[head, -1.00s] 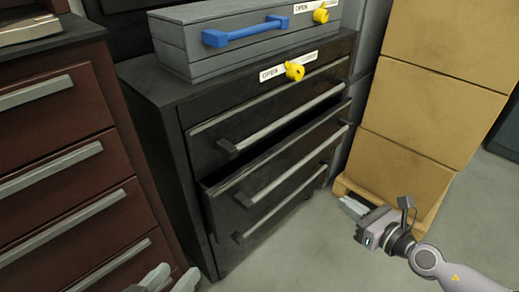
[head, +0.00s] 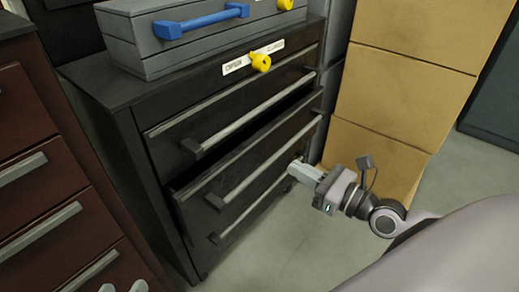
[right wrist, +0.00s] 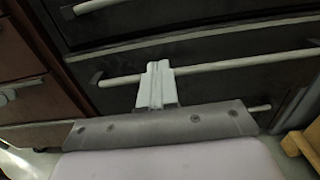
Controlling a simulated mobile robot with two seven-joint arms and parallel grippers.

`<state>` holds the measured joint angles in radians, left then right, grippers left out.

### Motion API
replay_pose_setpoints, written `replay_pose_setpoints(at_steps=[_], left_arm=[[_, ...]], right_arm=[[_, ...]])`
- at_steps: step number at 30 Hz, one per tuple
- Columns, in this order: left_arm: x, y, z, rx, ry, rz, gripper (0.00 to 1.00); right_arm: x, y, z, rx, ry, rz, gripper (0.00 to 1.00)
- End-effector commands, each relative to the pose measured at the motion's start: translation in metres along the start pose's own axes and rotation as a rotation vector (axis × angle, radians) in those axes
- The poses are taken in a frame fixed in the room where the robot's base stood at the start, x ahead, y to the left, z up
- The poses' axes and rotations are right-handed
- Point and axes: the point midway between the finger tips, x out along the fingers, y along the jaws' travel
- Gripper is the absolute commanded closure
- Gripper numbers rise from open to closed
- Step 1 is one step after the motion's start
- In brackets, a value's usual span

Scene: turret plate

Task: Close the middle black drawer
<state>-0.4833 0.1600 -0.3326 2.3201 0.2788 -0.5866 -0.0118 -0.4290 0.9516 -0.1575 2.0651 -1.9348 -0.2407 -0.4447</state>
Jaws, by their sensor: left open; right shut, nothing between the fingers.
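The black cabinet's middle drawer (head: 250,153) is partly open, with a dark gap above its front edge. Its pale bar handle (head: 262,163) runs across the front. In the head view my right gripper (head: 292,172) is shut and empty, near the right end of the drawer front. In the right wrist view the shut fingers (right wrist: 157,72) overlap a drawer handle (right wrist: 220,67); I cannot tell whether they touch it. My left gripper (head: 124,287) is open, with only its fingertips showing at the bottom edge, away from the black cabinet.
A grey toolbox (head: 190,38) with a blue handle sits on the black cabinet. The top drawer (head: 225,105) and bottom drawer look shut. A red-brown cabinet (head: 40,180) stands at left. Stacked cardboard boxes (head: 400,100) stand at right. Bare floor (head: 300,250) lies in front.

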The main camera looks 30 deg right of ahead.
Motion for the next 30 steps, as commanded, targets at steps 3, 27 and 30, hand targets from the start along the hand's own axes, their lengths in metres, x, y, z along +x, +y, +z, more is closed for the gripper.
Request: replay_pose_setpoints(at_steps=[3,27,30], left_arm=[[0.000,0.000,-0.001,0.000,0.001,0.000,0.41],[-0.001,-0.004,0.002,0.023,0.015,-0.017,0.41],[-0.002,-0.004,0.001,0.028,0.018,-0.017,0.41]], right_arm=[[0.015,-0.001,0.001,0.000,-0.005,-0.004,1.00],[0.108,0.000,-0.001,0.000,-0.001,0.000,1.00],[0.111,0.000,-0.001,0.000,0.001,0.000,1.00]])
